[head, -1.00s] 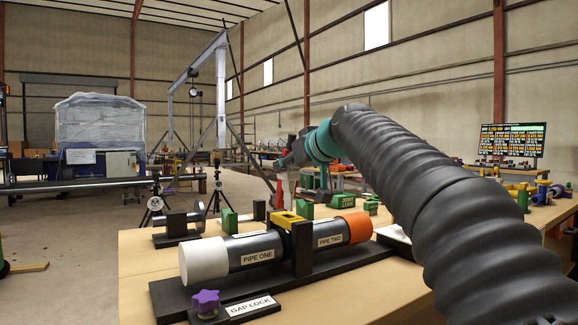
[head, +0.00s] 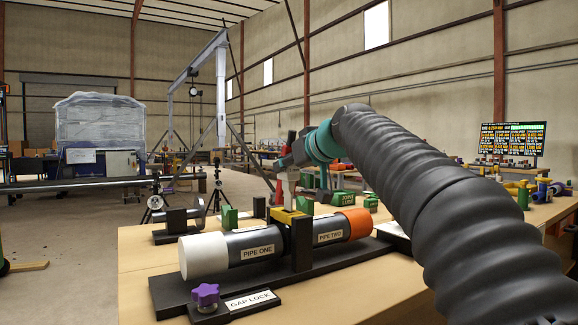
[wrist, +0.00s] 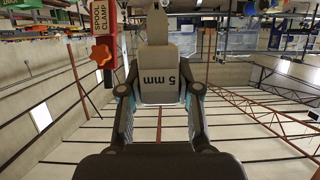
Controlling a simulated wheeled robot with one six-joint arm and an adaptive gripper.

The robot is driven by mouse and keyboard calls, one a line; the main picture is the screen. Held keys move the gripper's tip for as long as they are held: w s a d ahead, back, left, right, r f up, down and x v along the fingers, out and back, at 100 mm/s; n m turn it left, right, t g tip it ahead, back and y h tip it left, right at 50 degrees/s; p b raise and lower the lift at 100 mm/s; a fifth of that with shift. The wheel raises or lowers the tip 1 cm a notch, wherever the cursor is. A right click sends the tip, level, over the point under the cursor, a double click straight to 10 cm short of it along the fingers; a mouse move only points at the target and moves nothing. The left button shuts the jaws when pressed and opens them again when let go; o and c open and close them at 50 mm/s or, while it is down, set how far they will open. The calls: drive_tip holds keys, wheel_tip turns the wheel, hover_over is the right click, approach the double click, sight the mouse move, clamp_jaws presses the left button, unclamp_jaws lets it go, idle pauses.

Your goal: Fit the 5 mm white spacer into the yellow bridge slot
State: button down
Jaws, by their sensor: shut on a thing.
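The 5 mm spacer (wrist: 160,75) is a pale grey-white block with "5 mm" on its face. My gripper (wrist: 160,92) is shut on it in the wrist view. In the head view my gripper (head: 288,160) is above and behind the yellow bridge (head: 286,215). The bridge straddles the joint between pipe one (head: 255,246) and pipe two (head: 328,232). The spacer looks apart from the bridge.
A purple knob (head: 205,295) and a GAP LOCK plate (head: 250,299) sit at the front of the black stand (head: 170,296). Green blocks (head: 229,218) stand behind the pipes. A red spool clamp (wrist: 86,60) with an orange knob shows in the wrist view.

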sight(289, 193)
drive_tip(key=shift+f+b, duration=3.2)
drive_tip(key=shift+f, duration=0.35)
drive_tip(key=c, duration=0.7)
unclamp_jaws()
drive_tip(key=shift+b+v, duration=0.5)
drive_tip(key=shift+v, duration=1.95)
drive_tip(key=shift+s, duration=0.1)
drive_tip(key=v, duration=1.2)
